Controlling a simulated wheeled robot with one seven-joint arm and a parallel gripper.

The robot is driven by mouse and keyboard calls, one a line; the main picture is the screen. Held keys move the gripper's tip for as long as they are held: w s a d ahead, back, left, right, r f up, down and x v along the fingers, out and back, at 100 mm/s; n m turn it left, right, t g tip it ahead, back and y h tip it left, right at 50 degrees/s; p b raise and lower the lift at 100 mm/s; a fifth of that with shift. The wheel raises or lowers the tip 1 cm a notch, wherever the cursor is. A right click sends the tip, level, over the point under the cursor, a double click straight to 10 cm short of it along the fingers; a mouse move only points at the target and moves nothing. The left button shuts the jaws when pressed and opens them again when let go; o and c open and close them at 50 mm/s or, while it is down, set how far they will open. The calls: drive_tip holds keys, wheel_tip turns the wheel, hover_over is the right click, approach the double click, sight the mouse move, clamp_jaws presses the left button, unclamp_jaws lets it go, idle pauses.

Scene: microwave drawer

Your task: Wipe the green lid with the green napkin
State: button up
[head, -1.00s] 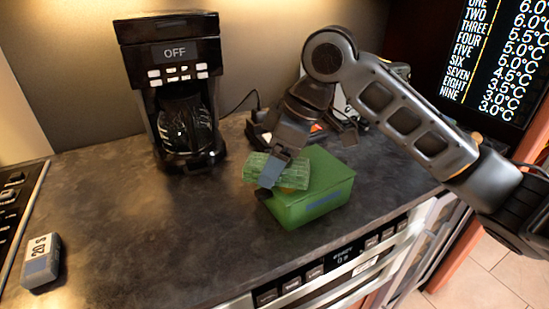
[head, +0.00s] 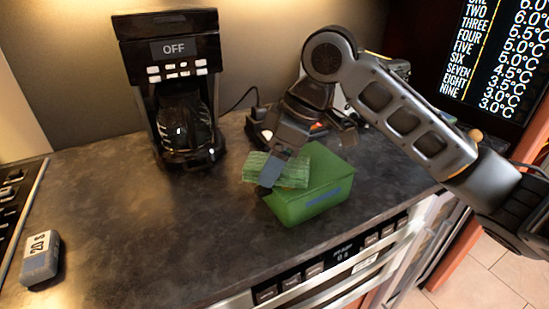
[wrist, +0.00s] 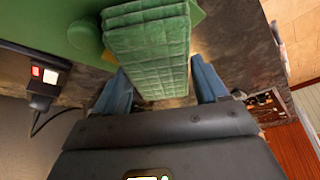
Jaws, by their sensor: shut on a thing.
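A green box with a green lid (head: 330,168) stands on the dark counter, right of the coffee maker. My gripper (head: 275,172) is shut on the green napkin (head: 292,175), a folded, quilted-looking cloth, over the left part of the lid. In the wrist view the napkin (wrist: 150,45) lies between my two blue-grey fingers (wrist: 160,90), and the green lid (wrist: 45,20) shows behind it. I cannot tell whether the napkin touches the lid. Part of the lid is hidden by the napkin and gripper.
A black coffee maker (head: 175,85) reading OFF stands at the back left. A small grey block marked 20 (head: 40,260) lies at the far left. Other items are partly hidden behind my arm. The counter's front left (head: 150,230) is clear.

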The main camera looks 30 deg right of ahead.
sight(292, 159)
drive_tip(key=shift+f+b, duration=0.35)
drive_tip(key=shift+f, duration=0.3)
drive_tip(key=shift+w+d+r, duration=0.1)
drive_tip(key=shift+w+d, duration=0.05)
drive_tip(key=shift+d, duration=1.85)
drive_tip(key=shift+a, duration=0.1)
drive_tip(key=shift+a+f+p, duration=0.2)
drive_tip(key=shift+a+p, duration=0.55)
drive_tip(key=shift+a, duration=1.2)
drive_tip(key=shift+w+r, duration=0.1)
drive_tip(key=shift+w, duration=0.8)
drive_tip(key=shift+w+d+p, duration=0.1)
drive_tip(key=shift+d+p, duration=0.35)
drive_tip(key=shift+d, duration=1.5)
drive_tip(key=shift+a, duration=0.1)
